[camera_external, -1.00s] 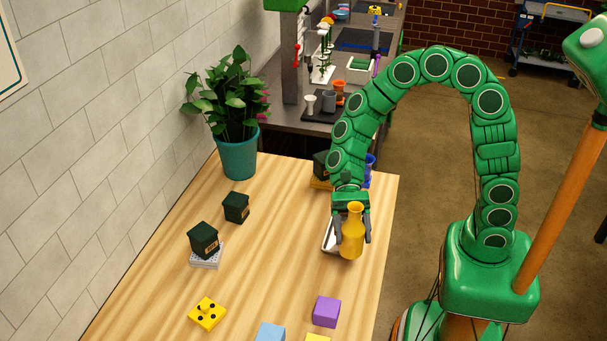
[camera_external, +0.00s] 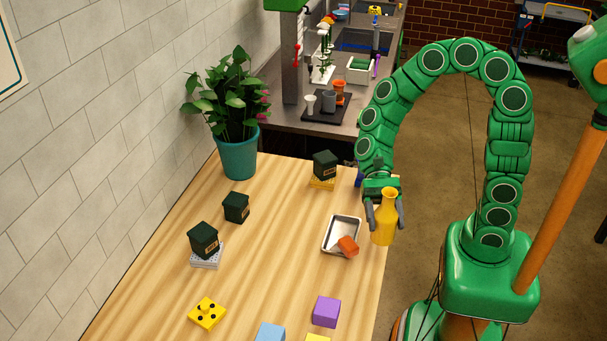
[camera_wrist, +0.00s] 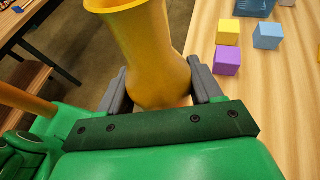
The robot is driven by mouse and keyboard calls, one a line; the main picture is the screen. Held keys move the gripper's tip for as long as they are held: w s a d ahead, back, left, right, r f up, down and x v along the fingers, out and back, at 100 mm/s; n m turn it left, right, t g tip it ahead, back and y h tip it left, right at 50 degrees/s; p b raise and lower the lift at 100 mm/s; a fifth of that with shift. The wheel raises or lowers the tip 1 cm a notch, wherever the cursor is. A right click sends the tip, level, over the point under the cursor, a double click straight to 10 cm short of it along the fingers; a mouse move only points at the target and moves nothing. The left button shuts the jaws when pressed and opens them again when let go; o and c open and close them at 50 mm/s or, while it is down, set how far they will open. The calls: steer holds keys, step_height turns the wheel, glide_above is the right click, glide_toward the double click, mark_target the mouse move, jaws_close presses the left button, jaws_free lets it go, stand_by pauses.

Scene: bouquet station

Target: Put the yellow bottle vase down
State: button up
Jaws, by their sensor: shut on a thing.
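The yellow bottle vase (camera_external: 384,219) is upright, with a flared mouth and a wide body. My gripper (camera_external: 385,214) is shut on it, with one grey finger on each side. In the external view the vase shows at the right edge of the wooden table (camera_external: 280,270); I cannot tell how high it is held. In the wrist view the vase (camera_wrist: 155,50) fills the middle between the fingers (camera_wrist: 157,85), and its base is partly hidden by my gripper. The table edge runs close beside it there, with the floor on the left.
A metal tray (camera_external: 330,236) with an orange piece (camera_external: 348,245) lies left of the vase. A purple block (camera_external: 326,312) and a blue block (camera_external: 270,333) are at the front. Dark boxes (camera_external: 204,240) and a potted plant (camera_external: 238,150) stand farther left. The table's middle is bare.

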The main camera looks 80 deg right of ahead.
steer(key=s+d+f+n+g+h, duration=0.7)
steer(key=s+f+n+g+h, duration=0.1)
steer(key=s+f+n+h, duration=0.2)
steer(key=shift+s+d+n+g, duration=0.4)
steer(key=shift+s+n, duration=0.4)
steer(key=shift+s, duration=0.1)
steer(key=d+n+h, duration=0.1)
steer(key=h, duration=0.1)
steer(key=d+n+h, duration=0.1)
steer(key=d+n, duration=0.1)
steer(key=d+f+n+h, duration=0.1)
steer(key=d+h, duration=0.1)
steer(key=shift+s+n+h, duration=0.3)
steer(key=shift+s+n, duration=0.1)
steer(key=w+d+r+n+t+h, duration=0.3)
steer(key=d+n+t+h, duration=0.2)
steer(key=d+n+h, duration=0.3)
steer(key=w+d+r+n+t+h, duration=0.3)
steer(key=w+r+n+t, duration=0.4)
steer(key=r+t, duration=0.1)
steer(key=shift+n, duration=0.3)
steer(key=shift+w+d+f, duration=0.25)
steer(key=shift+w+f, duration=1.8)
steer(key=shift+w, duration=0.35)
steer(key=shift+w+d+f, duration=0.3)
steer(key=shift+w+f, duration=1.8)
steer(key=shift+w, duration=0.25)
steer(key=shift+w+d+f, duration=0.25)
steer(key=shift+w+f, duration=1.8)
steer(key=shift+w, duration=0.35)
